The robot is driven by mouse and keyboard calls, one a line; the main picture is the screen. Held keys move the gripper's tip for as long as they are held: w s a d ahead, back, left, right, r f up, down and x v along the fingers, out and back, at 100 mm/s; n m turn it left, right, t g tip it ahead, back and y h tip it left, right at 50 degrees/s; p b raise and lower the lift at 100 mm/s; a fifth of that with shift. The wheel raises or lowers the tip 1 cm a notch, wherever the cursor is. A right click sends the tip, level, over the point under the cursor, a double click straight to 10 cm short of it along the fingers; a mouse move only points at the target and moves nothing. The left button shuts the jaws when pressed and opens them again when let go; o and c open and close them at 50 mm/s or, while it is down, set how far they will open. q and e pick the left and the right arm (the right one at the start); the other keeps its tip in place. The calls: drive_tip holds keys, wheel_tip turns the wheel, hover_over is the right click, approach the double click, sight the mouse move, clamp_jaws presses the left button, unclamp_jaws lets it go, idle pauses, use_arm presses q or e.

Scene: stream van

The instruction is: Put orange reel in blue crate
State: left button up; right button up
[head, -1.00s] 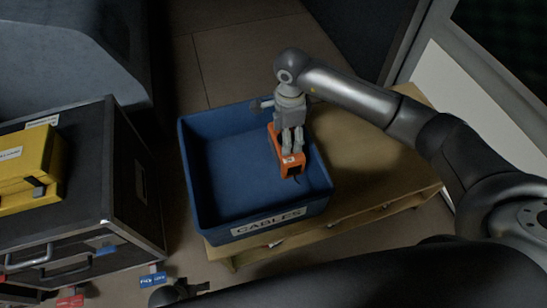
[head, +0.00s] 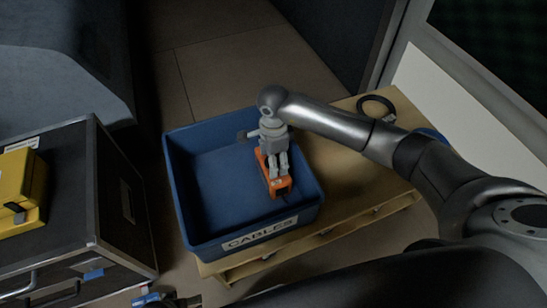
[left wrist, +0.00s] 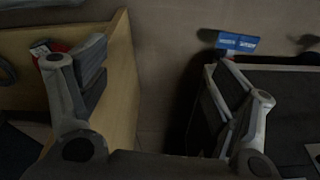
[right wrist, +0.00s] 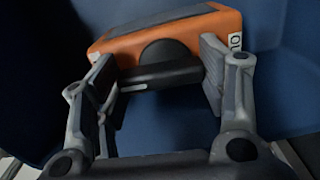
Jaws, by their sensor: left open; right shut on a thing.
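The orange reel (head: 278,188) is an orange block with a black hub, seen at the right side of the blue crate (head: 190,243), which is labelled CABLES. My right gripper (head: 272,166) points down over the crate and is shut on the reel. The right wrist view shows the reel (right wrist: 218,28) and its black part between the fingers, with blue crate surface around it. I cannot tell whether the reel touches the crate floor. My left gripper (left wrist: 155,75) is open and empty, low between the pallet and the black case; little of it shows in the head view.
The crate stands on a wooden pallet (head: 350,165). A black cable ring (head: 376,106) and a partly hidden blue thing (head: 430,134) lie on the pallet's right side. A black case (head: 115,255) with a yellow box (head: 18,192) stands at left. The crate's left half is empty.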

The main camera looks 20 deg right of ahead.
drive_tip(key=o, duration=1.7)
use_arm(q)
drive_tip(key=shift+w+r, duration=0.25)
drive_tip(key=shift+r, duration=0.1)
use_arm(e)
drive_tip(key=shift+r, duration=0.1)
use_arm(q)
drive_tip(key=s+f, duration=0.1)
drive_tip(key=f+p, duration=0.1)
drive_tip(key=f, duration=0.1)
drive_tip(key=s+f, duration=0.1)
drive_tip(key=shift+s+a+f, duration=0.1)
drive_tip(key=shift+s+f, duration=0.2)
drive_tip(key=shift+s, duration=0.05)
use_arm(e)
wheel_tip(320, 180, up, 12)
